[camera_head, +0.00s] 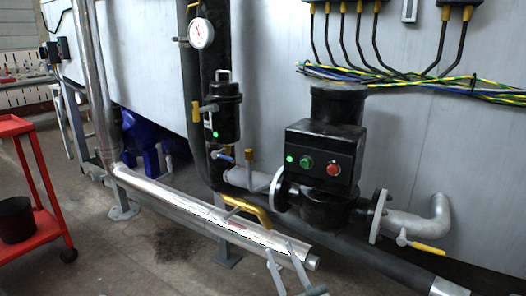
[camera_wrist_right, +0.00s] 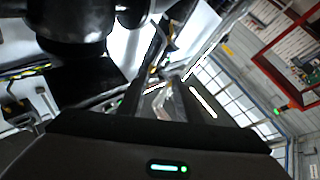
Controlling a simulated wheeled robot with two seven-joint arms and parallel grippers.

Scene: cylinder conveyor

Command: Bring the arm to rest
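My right gripper (camera_head: 279,249) is at the bottom of the head view, right of centre. Its two thin grey fingers stand apart with nothing between them. They show in front of the lower silver pipe (camera_head: 180,200). In the right wrist view the gripper (camera_wrist_right: 164,88) points away from the camera, with a gap between its dark fingers and no object held. The rest of the right arm is mostly outside the head view. My left gripper is in neither view.
A black control box (camera_head: 325,158) with green and red buttons is on the pipework. Yellow valve handles (camera_head: 262,217) and (camera_head: 428,249) stick out nearby. A red cart (camera_head: 42,210) with a black bucket (camera_head: 16,219) stands at left. Open floor (camera_head: 150,260) lies between.

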